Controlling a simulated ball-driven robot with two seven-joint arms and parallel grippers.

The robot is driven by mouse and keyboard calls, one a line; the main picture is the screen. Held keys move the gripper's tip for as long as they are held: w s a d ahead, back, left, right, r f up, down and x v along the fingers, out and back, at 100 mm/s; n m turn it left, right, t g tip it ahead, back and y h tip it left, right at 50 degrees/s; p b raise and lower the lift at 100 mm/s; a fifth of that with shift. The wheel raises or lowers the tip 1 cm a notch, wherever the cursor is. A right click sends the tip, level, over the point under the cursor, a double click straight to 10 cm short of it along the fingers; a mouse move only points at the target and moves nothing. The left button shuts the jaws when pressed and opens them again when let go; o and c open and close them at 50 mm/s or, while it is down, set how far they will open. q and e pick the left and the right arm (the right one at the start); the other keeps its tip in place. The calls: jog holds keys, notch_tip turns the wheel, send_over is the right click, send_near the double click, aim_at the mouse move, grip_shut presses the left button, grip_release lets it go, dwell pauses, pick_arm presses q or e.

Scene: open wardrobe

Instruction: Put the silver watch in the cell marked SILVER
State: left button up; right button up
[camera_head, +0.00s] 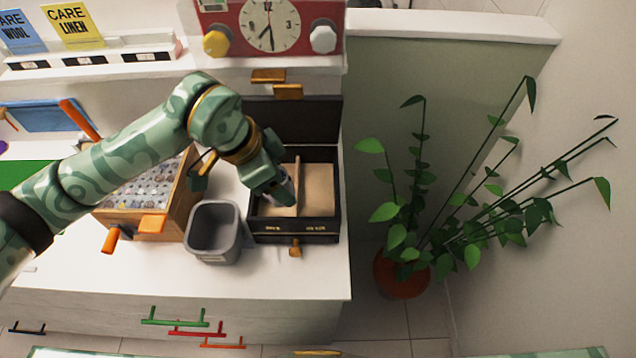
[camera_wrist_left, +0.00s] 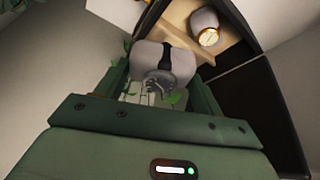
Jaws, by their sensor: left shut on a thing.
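My left gripper (camera_head: 282,190) reaches down over the left part of an open black box (camera_head: 340,222) with tan-lined cells. In the left wrist view its fingers (camera_wrist_left: 160,88) are shut on the silver watch (camera_wrist_left: 158,86), which has a grey dial and dark strap around a pale grey cushion. Another watch, gold-faced on a grey cushion (camera_wrist_left: 205,22), lies in the box beyond it. The head view shows the box's right cell (camera_head: 319,190) bare; the arm covers much of the left one. Labels on the box front are too small to read. My right gripper is not in view.
A grey bin (camera_head: 214,250) stands left of the box, beside a wooden case (camera_head: 178,208) with a patterned top. A red clock unit (camera_head: 270,28) is on the shelf behind. A potted plant (camera_head: 402,274) stands right of the counter. The counter's front strip is clear.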

pick_arm(q)
jog(key=w+d+f, duration=0.2)
jog(key=w+d+f+b, duration=0.1)
jog(key=w+d+f, duration=0.1)
jog(key=f, duration=0.1)
jog(key=w+d+f+b, duration=0.1)
jog(key=w+d+f, duration=0.1)
jog(key=w, duration=0.1)
jog(key=shift+d+f, duration=0.15)
jog(key=shift+f, duration=0.2)
jog(key=shift+w+d+f, duration=0.1)
jog(key=shift+w+f, duration=0.15)
jog(key=shift+f, duration=0.1)
jog(key=shift+w+f+b, duration=0.1)
jog(key=shift+f+b, duration=0.3)
jog(key=shift+f, duration=1.15)
jog(key=shift+f, duration=0.15)
jog(key=o, duration=0.8)
jog(key=p+v, duration=0.1)
jog(key=v, duration=0.6)
jog(key=shift+r+p, duration=0.35)
